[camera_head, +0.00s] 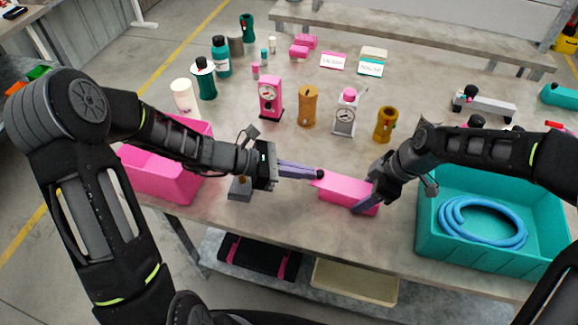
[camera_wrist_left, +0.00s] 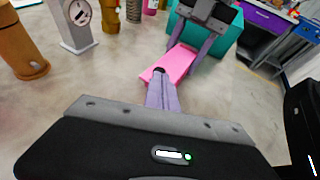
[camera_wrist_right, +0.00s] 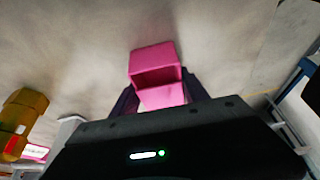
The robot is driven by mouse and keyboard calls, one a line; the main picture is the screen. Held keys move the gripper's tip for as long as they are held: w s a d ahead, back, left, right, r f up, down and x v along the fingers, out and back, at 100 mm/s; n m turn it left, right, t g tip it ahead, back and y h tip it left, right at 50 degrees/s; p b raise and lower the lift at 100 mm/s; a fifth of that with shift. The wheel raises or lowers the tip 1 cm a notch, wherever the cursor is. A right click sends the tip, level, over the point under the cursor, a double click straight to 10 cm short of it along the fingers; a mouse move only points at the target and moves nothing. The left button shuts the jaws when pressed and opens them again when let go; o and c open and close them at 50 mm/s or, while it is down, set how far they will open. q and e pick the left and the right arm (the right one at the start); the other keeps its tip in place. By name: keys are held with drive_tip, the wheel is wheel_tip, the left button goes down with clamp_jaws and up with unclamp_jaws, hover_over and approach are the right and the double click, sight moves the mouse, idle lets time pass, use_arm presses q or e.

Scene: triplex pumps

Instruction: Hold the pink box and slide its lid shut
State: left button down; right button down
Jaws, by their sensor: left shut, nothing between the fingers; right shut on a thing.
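The pink box (camera_head: 343,190) is at the front middle of the table. My right gripper (camera_head: 367,194) is shut on its right part. In the right wrist view the pink box (camera_wrist_right: 152,57) shows a dark opening, with a flat pink part nearer the right gripper's fingers; I cannot tell for sure which part is the lid. My left gripper (camera_head: 319,174) is shut and empty, its fingertips at the left end of the box. The left wrist view shows its tips (camera_wrist_left: 159,72) against or just over the near end of the pink box (camera_wrist_left: 178,60); contact is unclear.
A pink bin (camera_head: 160,180) stands at the left and a teal bin (camera_head: 440,245) with a blue hose (camera_head: 482,222) at the right. Dial gauges (camera_head: 270,97), an orange cylinder (camera_head: 308,106) and bottles (camera_head: 221,57) stand behind. The table's front edge is close.

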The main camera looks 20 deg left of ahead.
use_arm(q)
drive_tip(key=d, duration=0.2)
drive_tip(key=shift+s+d, duration=0.15)
drive_tip(key=shift+d, duration=0.25)
use_arm(e)
drive_tip(key=shift+a, duration=0.1)
use_arm(q)
drive_tip(key=v, duration=1)
use_arm(e)
drive_tip(key=shift+c, duration=2.4)
unclamp_jaws()
